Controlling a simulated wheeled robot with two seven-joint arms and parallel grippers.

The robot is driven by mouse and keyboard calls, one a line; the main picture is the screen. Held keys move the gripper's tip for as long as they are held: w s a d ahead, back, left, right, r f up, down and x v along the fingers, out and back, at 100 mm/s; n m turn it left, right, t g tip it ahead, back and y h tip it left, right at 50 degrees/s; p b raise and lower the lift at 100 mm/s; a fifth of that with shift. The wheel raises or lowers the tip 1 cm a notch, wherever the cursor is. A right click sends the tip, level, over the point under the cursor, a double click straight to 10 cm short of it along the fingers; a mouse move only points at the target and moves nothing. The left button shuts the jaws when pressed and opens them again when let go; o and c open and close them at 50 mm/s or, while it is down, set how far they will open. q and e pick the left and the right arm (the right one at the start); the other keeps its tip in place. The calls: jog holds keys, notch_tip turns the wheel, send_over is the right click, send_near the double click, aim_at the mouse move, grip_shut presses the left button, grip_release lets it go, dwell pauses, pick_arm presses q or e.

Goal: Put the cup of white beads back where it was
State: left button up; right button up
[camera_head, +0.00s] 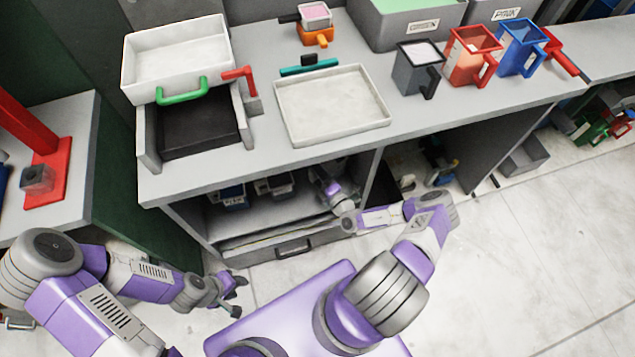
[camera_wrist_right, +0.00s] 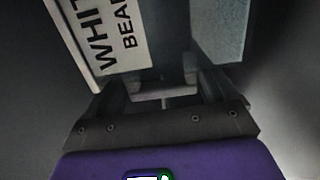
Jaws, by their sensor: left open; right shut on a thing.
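The cup of white beads (camera_wrist_right: 117,40) fills the top of the right wrist view, close up. Its white label reads "WHIT" and "BEA", cut off by the frame edge. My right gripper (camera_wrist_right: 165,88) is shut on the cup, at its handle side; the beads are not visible. In the head view my right gripper (camera_head: 322,178) reaches into the shelf space under the counter, where the cup itself is hard to make out. My left gripper (camera_head: 236,296) is open and empty, low over the floor in front of the cabinet.
Labelled dark cups (camera_head: 232,194) stand on the shelf left of my right gripper. The countertop above holds a white tray (camera_head: 330,103), a press with a white bin (camera_head: 178,60), and grey, red and blue cups (camera_head: 521,47). A cabinet divider is just right of the gripper.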

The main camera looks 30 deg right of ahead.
notch_tip(320, 180, down, 3)
jog(key=shift+s+f+b, duration=0.15)
jog(key=shift+f+b, duration=0.05)
jog(key=shift+b, duration=0.4)
pick_arm(q)
jog(key=shift+f, duration=0.95)
pick_arm(e)
jog(key=shift+r, duration=0.1)
jog(key=o, duration=0.9)
jog(key=shift+a+f, duration=0.1)
jog(key=shift+f, duration=0.1)
